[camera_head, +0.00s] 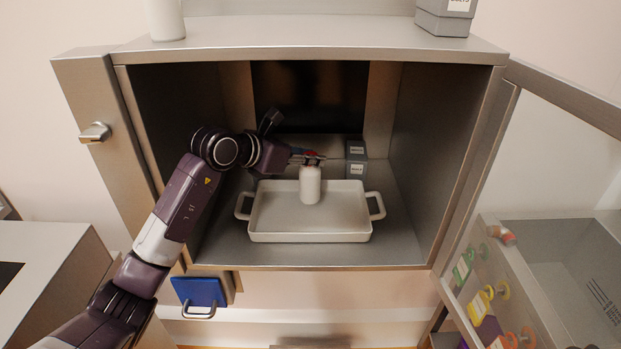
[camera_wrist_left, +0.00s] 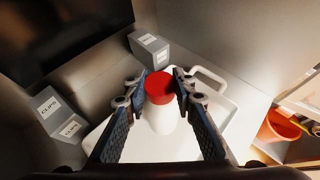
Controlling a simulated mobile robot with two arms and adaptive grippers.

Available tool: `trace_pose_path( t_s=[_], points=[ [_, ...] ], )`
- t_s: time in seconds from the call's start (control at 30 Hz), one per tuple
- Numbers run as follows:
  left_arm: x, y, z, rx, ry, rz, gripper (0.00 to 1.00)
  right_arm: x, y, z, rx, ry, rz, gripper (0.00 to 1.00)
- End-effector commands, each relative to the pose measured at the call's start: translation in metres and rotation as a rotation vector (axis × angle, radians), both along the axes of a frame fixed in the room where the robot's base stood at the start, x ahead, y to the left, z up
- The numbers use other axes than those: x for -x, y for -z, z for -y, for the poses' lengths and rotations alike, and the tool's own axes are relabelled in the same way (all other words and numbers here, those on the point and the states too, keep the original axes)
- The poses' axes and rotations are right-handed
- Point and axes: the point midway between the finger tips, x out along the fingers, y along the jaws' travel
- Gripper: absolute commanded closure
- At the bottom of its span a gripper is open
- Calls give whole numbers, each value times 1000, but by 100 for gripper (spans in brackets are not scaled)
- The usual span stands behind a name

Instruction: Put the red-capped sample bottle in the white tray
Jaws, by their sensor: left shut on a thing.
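The red-capped sample bottle (camera_head: 310,184) has a white body and stands upright over the white tray (camera_head: 265,237), inside the open metal cabinet. I cannot tell whether its base touches the tray floor. My left gripper (camera_head: 308,158) reaches in from the left and is shut on the bottle at its cap. In the left wrist view the red cap (camera_wrist_left: 159,87) sits between the two fingers of the left gripper (camera_wrist_left: 159,84), with the white body below it. The tray's handle (camera_wrist_left: 212,80) shows beyond the right finger. My right gripper is not in view.
Grey labelled boxes (camera_head: 356,160) stand behind the tray at the right; more boxes labelled CLIPS (camera_wrist_left: 50,108) lie left in the wrist view. The glass door (camera_head: 560,150) stands open at the right. A white container (camera_head: 166,20) and a grey box (camera_head: 446,16) stand on top.

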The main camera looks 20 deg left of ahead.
Motion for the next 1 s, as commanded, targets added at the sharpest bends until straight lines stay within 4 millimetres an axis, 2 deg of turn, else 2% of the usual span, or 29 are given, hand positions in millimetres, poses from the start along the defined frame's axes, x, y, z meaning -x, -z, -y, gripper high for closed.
trace_pose_path(
  t_s=[0.23, 0.43, 0.8, 0.83, 0.97, 1.0],
  points=[
    [0, 20, 0, 3, 0, 2, 100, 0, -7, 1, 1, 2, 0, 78],
    [0, 47, 0, 3, 0, 1, 100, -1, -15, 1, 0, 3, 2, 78],
    [0, 54, 0, -1, 1, 5, 100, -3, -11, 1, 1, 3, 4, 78],
    [0, 54, 0, -1, 1, 3, 73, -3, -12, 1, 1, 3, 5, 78],
    [0, 53, 0, -1, 1, 3, 58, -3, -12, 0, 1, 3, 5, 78],
    [0, 53, 0, -1, 1, 3, 58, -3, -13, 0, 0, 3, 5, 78]
  ],
)
